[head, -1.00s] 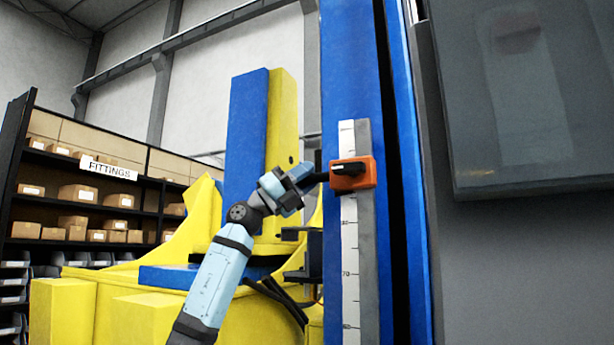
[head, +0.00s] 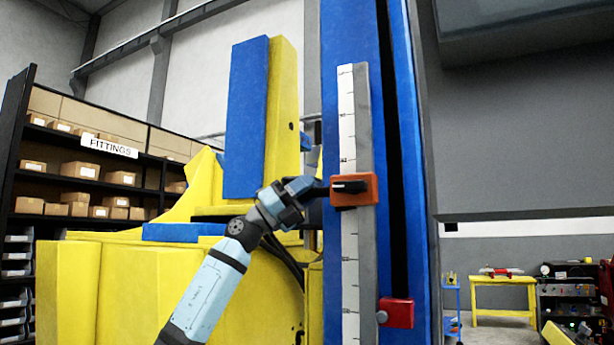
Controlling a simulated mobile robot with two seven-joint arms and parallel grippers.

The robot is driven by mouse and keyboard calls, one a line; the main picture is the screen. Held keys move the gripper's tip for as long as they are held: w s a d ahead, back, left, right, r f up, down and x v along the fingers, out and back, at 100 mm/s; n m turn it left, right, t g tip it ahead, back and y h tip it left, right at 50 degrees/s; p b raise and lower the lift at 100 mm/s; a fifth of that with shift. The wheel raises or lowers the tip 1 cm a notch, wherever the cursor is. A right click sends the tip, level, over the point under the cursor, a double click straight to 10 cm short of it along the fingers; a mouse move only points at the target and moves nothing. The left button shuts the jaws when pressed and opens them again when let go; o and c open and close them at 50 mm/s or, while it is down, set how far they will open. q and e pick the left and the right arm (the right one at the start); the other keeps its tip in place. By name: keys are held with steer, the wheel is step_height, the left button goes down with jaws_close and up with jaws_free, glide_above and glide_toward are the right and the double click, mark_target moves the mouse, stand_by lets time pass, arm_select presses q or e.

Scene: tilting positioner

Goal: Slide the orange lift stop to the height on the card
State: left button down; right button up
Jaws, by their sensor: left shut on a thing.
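The orange lift stop (head: 367,190) sits on the grey rail beside the white scale (head: 348,130) on the blue column (head: 334,90). Scale marks show above and below it, but the numbers are too small to read. My left gripper (head: 330,189) reaches in from the left and is shut on the black handle at the front of the stop. A red block (head: 397,312) with a round knob sits lower on the column's right side. No card can be made out. My right gripper is not in view.
The yellow and blue positioner (head: 247,120) stands behind my left arm. A large grey panel (head: 530,120) hangs at the upper right. Shelving with boxes (head: 90,170) is at the left. A yellow table (head: 503,295) stands in the right background.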

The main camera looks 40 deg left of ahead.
arm_select(q)
step_height(320, 180, down, 5)
steer(key=shift+f+b, duration=0.1)
steer(key=shift+b, duration=0.95)
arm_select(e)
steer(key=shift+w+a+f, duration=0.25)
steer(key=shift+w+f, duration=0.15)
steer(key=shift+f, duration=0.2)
arm_select(q)
steer(key=c, duration=1)
jaws_free()
steer(key=shift+o, duration=0.2)
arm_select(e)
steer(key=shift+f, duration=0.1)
arm_select(q)
steer(key=b+v, duration=0.4)
steer(key=v, duration=0.9)
steer(key=shift+s+a, duration=0.2)
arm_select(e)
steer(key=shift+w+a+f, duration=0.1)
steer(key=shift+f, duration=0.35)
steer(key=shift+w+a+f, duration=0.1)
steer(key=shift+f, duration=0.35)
arm_select(q)
steer(key=shift+f, duration=0.15)
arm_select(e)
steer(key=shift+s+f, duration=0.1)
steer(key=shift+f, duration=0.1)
